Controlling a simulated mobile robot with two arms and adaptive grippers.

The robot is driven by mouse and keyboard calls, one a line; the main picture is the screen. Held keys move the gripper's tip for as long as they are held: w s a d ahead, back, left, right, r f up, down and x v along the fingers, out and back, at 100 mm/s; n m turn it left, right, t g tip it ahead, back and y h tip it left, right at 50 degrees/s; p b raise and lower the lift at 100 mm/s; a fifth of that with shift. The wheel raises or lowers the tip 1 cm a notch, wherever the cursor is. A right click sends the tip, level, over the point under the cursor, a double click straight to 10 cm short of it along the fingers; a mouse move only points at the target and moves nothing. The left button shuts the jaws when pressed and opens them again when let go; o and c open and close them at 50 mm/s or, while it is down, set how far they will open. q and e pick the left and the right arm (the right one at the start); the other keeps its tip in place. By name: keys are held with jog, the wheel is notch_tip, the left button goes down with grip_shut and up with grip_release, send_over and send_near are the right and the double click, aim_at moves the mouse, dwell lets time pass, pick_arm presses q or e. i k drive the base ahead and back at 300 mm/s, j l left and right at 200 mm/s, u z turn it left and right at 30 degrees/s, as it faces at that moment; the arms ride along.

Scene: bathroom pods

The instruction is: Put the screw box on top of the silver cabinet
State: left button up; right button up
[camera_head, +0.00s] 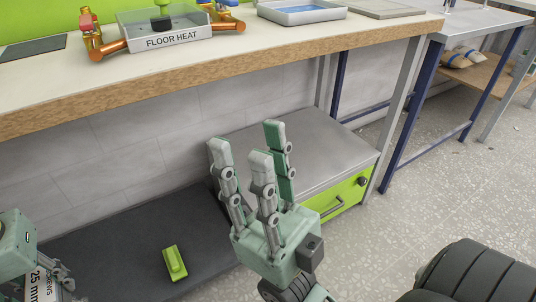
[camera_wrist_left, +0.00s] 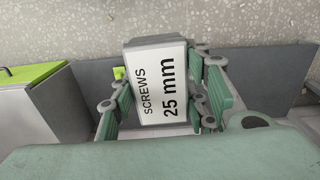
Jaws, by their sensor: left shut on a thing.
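The screw box (camera_head: 38,287) is at the lower left of the head view, partly cut off by the frame. Its white label reads "SCREWS 25 mm" in the left wrist view (camera_wrist_left: 165,85). My left gripper (camera_head: 60,278) is shut on it, with fingers along both sides. The silver cabinet (camera_head: 335,143) stands under the workbench, with a bare-looking flat top and a green drawer front. Its side and green front also show at the left of the wrist view (camera_wrist_left: 30,115). My right gripper (camera_head: 250,150) is open and empty, fingers pointing up, hiding part of the cabinet.
The workbench (camera_head: 250,52) overhangs the cabinet's rear; it holds a floor heat box (camera_head: 172,40), copper pipe parts and a tray (camera_head: 302,12). A green object (camera_head: 174,263) lies on the dark mat (camera_head: 120,235). A bench leg (camera_head: 398,115) stands by the cabinet's right side.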

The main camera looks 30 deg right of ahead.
aim_at(324, 155)
jog(key=k+l, duration=0.1)
jog(key=l, duration=0.6)
jog(key=k+l, duration=0.1)
jog(key=l, duration=0.65)
jog(key=k+l, duration=0.1)
jog(key=l, duration=0.6)
